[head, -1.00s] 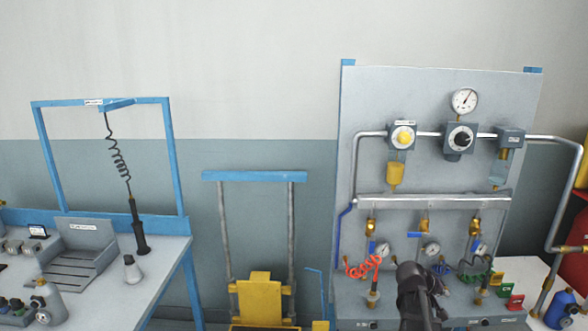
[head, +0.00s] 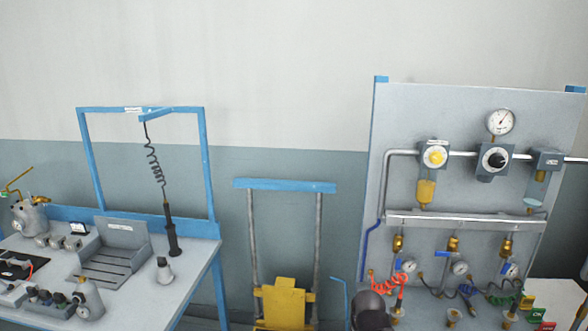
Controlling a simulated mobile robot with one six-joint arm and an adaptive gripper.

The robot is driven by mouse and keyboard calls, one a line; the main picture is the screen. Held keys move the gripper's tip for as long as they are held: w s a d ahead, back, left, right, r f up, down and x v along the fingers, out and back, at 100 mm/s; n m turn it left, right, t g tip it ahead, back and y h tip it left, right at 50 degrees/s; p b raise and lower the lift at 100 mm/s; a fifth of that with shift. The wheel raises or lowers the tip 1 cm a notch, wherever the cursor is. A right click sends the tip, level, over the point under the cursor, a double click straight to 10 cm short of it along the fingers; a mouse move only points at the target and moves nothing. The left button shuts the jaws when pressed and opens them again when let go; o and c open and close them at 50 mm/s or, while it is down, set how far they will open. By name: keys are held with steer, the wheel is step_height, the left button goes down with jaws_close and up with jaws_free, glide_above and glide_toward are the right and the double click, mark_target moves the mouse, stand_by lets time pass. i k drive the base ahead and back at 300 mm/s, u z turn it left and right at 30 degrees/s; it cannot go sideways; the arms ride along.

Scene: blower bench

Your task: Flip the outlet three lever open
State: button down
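The grey outlet panel (head: 430,115) stands at the right in the head view. Three brass outlet valves hang in a row below its horizontal pipe: a left one (head: 398,243), a middle one (head: 453,244) and a right one (head: 506,245). The middle valve's blue lever (head: 442,254) sticks out sideways to the left. Blue also shows just under the right valve, but its lever is too small to read clearly. No outlet numbers are legible. A dark rounded part of my arm shows at the bottom edge, left of the valves. My gripper's fingers are not visible.
Green, yellow and red blocks stand at lower right. A yellow lift (head: 284,302) with a blue crossbar (head: 284,186) stands left of the panel. A workbench (head: 190,262) is at far left.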

mark_target(505, 270)
steer(key=z, duration=0.25)
steer(key=k, duration=0.85)
steer(key=z, duration=0.6)
steer(key=k, duration=0.5)
steer(key=z, duration=0.4)
steer(key=i, duration=1.2)
steer(key=u, duration=0.7)
steer(key=i, duration=0.45)
steer(key=u, duration=0.2)
